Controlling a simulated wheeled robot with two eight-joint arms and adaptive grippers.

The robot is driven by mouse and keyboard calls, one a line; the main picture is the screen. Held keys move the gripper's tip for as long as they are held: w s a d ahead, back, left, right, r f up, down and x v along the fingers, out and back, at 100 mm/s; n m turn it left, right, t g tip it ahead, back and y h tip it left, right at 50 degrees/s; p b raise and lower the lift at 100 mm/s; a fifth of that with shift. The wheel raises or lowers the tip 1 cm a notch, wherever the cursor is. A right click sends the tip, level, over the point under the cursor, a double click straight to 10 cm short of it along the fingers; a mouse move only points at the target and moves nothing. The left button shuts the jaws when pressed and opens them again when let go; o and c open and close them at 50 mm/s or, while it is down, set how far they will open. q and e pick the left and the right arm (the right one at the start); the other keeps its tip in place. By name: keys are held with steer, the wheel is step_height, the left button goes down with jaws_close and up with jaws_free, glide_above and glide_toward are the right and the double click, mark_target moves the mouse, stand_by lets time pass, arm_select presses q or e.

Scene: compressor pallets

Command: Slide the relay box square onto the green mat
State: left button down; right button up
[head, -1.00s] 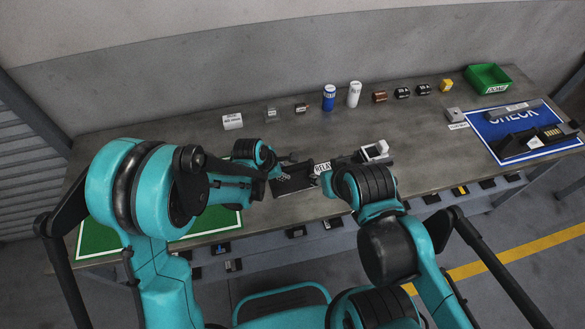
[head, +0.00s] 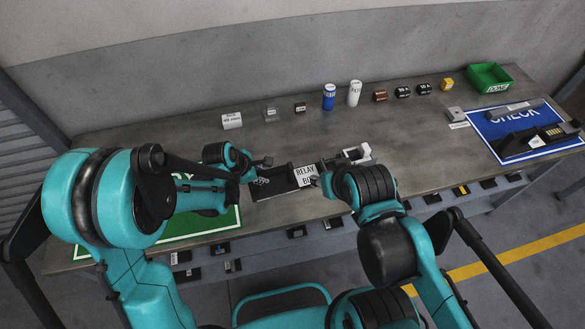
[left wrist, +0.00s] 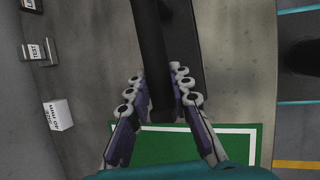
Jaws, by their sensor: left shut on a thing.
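The relay box (head: 272,186) is a long dark box with a white label lettered RELAY. It lies on the table just right of the green mat (head: 207,228). My left gripper (head: 262,164) is at the box's left end. In the left wrist view, my left gripper (left wrist: 158,82) has its fingers on both sides of a raised dark bar of the relay box (left wrist: 153,45). The green mat (left wrist: 180,148) with its white border lies beyond the box's near end there.
A pale grey piece (head: 358,154) stands at the box's right end. A white labelled block (head: 232,120), small parts, a blue can (head: 329,97) and a white can (head: 354,93) line the back. A blue mat (head: 500,125) and a green bin (head: 488,78) are at right.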

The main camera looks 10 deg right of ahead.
arm_select(q)
steer(key=a+b, duration=0.2)
steer(key=a, duration=1.7)
steer(key=shift+s+f, duration=0.1)
steer(key=shift+f, duration=0.05)
steer(key=c, duration=1.7)
jaws_free()
steer(key=o, duration=0.4)
steer(key=shift+a, duration=0.15)
steer(key=v, duration=1.2)
